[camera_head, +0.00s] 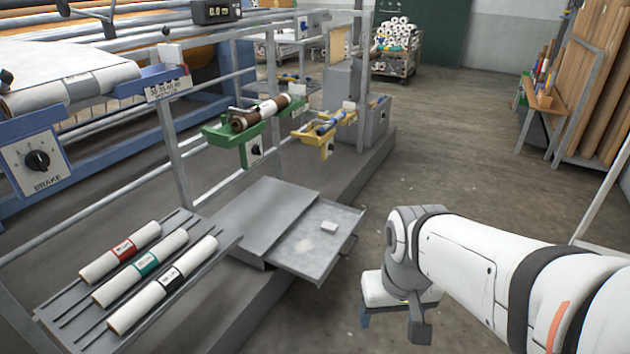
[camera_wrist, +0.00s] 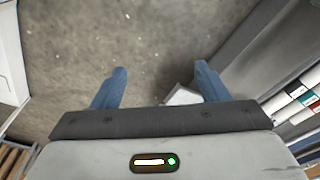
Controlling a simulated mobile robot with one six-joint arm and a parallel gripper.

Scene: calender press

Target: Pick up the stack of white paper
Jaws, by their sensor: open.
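The small white stack of paper (camera_head: 329,227) lies in the open grey drawer (camera_head: 318,262), near its right side, in the head view. A paler smudge or sheet-like patch lies beside it on the drawer floor. My gripper (camera_head: 393,318) points down to the right of and in front of the drawer, apart from the paper. In the wrist view its two blue fingers (camera_wrist: 160,70) are spread apart with nothing held. A pale grey-white corner (camera_wrist: 181,96) shows beside the right finger; I cannot tell whether it is the drawer or the paper.
Three white rolls with red, green and black labels (camera_head: 135,285) lie on a rack at the lower left. A green tray (camera_head: 235,133) holds a brown roll; a yellow tray (camera_head: 325,131) stands behind it. The floor (camera_head: 460,170) right of the platform is open.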

